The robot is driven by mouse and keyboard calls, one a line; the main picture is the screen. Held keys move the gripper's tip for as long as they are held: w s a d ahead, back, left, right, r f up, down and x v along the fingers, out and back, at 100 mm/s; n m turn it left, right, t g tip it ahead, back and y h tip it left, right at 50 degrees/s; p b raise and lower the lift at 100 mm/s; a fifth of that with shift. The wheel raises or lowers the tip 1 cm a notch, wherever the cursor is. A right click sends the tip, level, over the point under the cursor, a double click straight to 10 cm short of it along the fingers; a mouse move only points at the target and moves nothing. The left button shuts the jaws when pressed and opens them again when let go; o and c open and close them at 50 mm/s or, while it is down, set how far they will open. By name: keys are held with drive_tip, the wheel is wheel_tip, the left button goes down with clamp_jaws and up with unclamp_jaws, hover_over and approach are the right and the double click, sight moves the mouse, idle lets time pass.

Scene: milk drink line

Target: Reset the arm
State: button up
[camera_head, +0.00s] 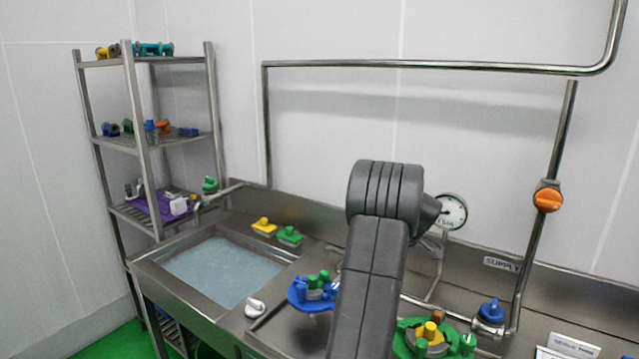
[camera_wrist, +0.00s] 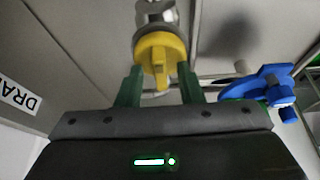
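My gripper (camera_wrist: 160,72) shows in the wrist view as two green fingers standing apart. It is open. A yellow valve knob (camera_wrist: 158,46) on a metal fitting is straight ahead of the fingers, its narrow grip pointing into the gap between them. I see space on both sides of that grip; whether a finger touches the knob's round body I cannot tell. In the head view my dark grey arm fills the middle foreground and hides my gripper and the yellow knob.
A blue holder (camera_head: 298,303) with small parts is left of my arm, a green holder (camera_head: 402,351) right of it. A sink (camera_head: 178,318) lies left, a shelf rack (camera_head: 142,136) behind it. A blue valve (camera_head: 491,311) and an orange valve (camera_head: 548,196) sit on pipes at right.

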drive_tip(key=m+p, duration=0.1)
drive_tip(key=m, duration=0.1)
drive_tip(key=m+t+h+p, duration=0.1)
drive_tip(key=m, duration=0.2)
drive_tip(key=shift+s+a+r+m+h+p, duration=0.2)
drive_tip(key=shift+r+m+h+p, duration=0.1)
drive_tip(key=shift+h+p, duration=0.1)
drive_tip(key=shift+f+m+t+h+p, duration=0.1)
drive_tip(key=shift+m+t+h+p, duration=0.3)
drive_tip(key=shift+m+p, duration=0.7)
drive_tip(key=shift+s+a+f, duration=0.1)
